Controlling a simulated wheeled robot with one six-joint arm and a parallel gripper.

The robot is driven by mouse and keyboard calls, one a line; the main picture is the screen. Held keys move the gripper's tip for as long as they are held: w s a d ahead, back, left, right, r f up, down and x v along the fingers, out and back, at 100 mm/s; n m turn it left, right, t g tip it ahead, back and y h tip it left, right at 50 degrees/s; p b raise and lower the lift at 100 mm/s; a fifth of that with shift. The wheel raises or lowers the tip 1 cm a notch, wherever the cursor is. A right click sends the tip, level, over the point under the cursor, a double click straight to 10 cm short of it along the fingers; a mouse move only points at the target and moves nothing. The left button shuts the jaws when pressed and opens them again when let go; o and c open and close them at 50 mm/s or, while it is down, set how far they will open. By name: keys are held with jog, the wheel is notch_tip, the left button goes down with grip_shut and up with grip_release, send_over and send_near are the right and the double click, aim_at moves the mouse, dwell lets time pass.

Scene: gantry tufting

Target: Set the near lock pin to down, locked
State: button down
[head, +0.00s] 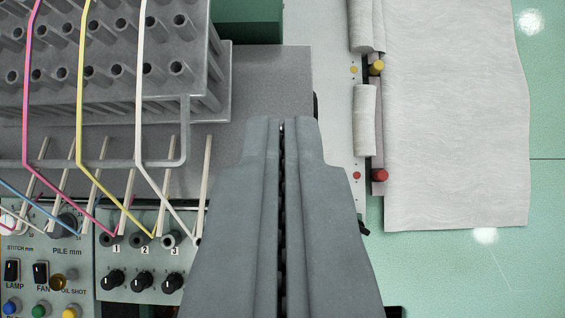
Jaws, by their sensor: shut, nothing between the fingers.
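My gripper (282,124) is shut and empty, pointing up the picture over the grey machine bed. To its right, a red-capped pin (380,175) stands at the lower end of a dark strip, beside a red dot (356,175) on the pale rail. A yellow-capped pin (376,67) stands higher up the same strip, beside a yellow dot (354,70). The red one is the lower in the picture and looks like the near lock pin, though no label shows this. Both are apart from my gripper. I cannot tell how far down either pin sits.
A grey rack of tubes (222,110) with pink, yellow, white and blue yarns fills the upper left. A control panel (140,255) with knobs and buttons is at the lower left. Pale cloth (455,120) lies right of the pins. Green floor (545,200) is clear beyond.

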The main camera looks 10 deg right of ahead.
jog(key=shift+w+f, duration=0.2)
jog(key=shift+f, duration=2.1)
jog(key=shift+f, duration=1.35)
